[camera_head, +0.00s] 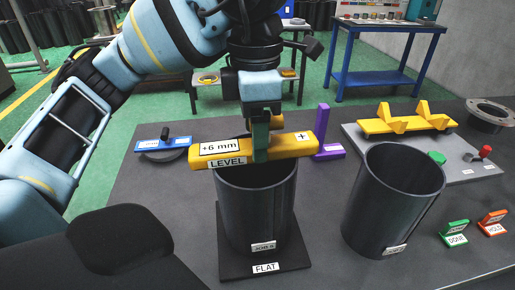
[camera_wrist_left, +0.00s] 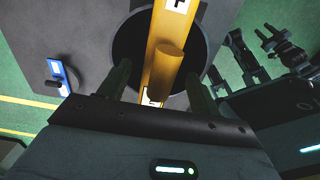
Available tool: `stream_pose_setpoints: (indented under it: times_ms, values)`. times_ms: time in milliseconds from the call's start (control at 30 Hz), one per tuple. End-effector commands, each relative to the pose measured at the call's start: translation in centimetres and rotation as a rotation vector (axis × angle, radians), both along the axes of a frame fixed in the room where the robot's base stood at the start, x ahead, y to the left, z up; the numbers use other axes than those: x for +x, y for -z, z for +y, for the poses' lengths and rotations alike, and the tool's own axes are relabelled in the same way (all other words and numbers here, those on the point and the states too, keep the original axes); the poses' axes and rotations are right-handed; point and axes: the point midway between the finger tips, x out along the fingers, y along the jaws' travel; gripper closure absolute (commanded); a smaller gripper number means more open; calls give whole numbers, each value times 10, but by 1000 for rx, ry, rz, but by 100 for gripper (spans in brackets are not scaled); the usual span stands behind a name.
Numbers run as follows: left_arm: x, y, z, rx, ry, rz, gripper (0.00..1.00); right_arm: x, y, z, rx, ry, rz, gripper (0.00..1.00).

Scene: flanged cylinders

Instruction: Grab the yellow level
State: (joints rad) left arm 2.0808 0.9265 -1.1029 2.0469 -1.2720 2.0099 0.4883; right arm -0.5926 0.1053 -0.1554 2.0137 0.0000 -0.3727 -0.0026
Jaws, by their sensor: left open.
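The yellow level (camera_head: 222,153), marked "LEVEL" and "+6 mm", lies across the open top of a dark flanged cylinder (camera_head: 255,215) on a flat base marked "FLAT". A round yellow knob stands up from the level's middle; it shows in the left wrist view (camera_wrist_left: 170,62). My left gripper (camera_head: 262,135) is over the middle of the level, pointing down. In the left wrist view its open fingers (camera_wrist_left: 160,82) stand on either side of the knob, with gaps visible. In the head view, a finger hides part of the level's middle. My right gripper is not in view.
A second dark cylinder (camera_head: 392,205) stands to the right. A blue tool (camera_head: 163,144) lies at left and a purple bracket (camera_head: 326,140) stands behind. A yellow V-block piece (camera_head: 405,122) sits on a grey plate at back right. Green (camera_head: 455,233) and orange (camera_head: 492,222) signs stand at right.

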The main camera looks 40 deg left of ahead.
Motion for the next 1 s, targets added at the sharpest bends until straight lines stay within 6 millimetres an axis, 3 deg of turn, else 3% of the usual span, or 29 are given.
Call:
stream_pose_setpoints:
  times_ms: [133, 467, 900, 1000]
  values:
    - [0, 20, 0, 0, 1, 3, 36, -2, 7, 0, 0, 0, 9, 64]
    - [0, 23, 0, 0, -1, -1, 38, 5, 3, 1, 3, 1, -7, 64]
    - [0, 23, 0, 0, 0, -1, 95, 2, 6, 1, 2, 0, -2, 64]
    - [0, 22, 0, -1, -1, -2, 100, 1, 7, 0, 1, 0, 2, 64]
